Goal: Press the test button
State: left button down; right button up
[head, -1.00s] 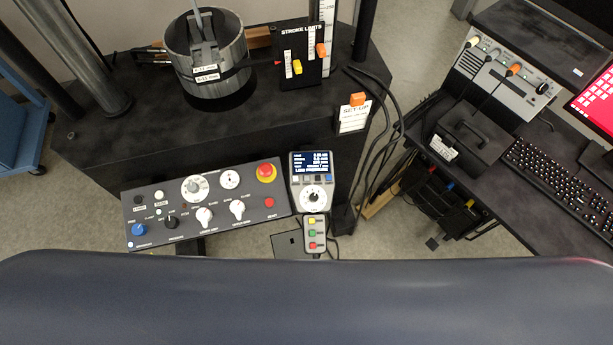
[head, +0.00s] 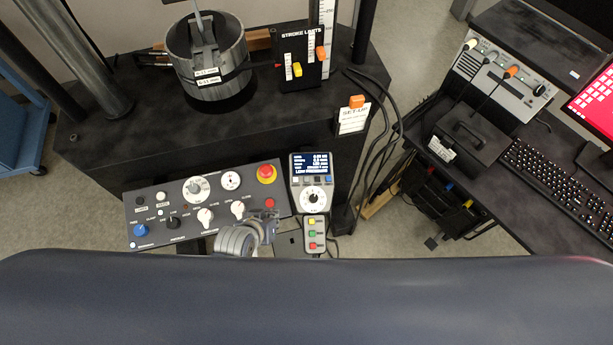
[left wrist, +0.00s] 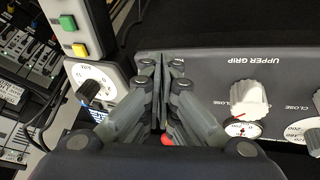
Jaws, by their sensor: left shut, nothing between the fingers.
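My left gripper (head: 272,215) is over the right end of the grey control panel (head: 150,190), near its front edge. In the left wrist view its two fingers (left wrist: 160,62) are together and empty. A small hand pendant (head: 314,235) with yellow, green and red buttons is just right of the gripper. The pendant's green button (left wrist: 68,22) and yellow button (left wrist: 80,50) show in the left wrist view, left of the fingers. A red button (head: 269,203) on the panel is close to the gripper and partly hidden behind the fingers in the left wrist view. No label reading "test" is legible.
A display unit (head: 312,180) with a dial stands above the pendant. A red emergency stop (head: 266,172) and white knobs (head: 206,216) are on the panel. Black cables (head: 385,150) hang to the right. A desk with a keyboard (head: 560,190) is at the right.

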pick_arm(q)
jog(key=w+d+r+n+t+h+p, duration=0.1)
jog(key=w+d+r+t, duration=0.1)
jog(key=w+d+r, duration=0.2)
jog(key=w+d+r+n+t+h, duration=0.1)
jog(key=w+d+r+t, duration=0.1)
jog(key=w+d+r, duration=0.3)
notch_tip(320, 180, up, 4)
jog(key=shift+d+r+p, duration=0.15)
jog(key=shift+r+p, duration=0.1)
jog(key=shift+p, duration=0.1)
jog(key=b, duration=0.8)
send_over(304, 181)
jog(key=f, duration=0.7)
jog(key=shift+s+d+f, duration=0.1)
jog(key=shift+s+d, duration=0.05)
jog(key=shift+s, duration=0.25)
jog(key=shift+w+f, duration=0.25)
jog(key=shift+f, duration=0.45)
jog(key=shift+w+f, duration=0.1)
jog(key=shift+f, duration=0.25)
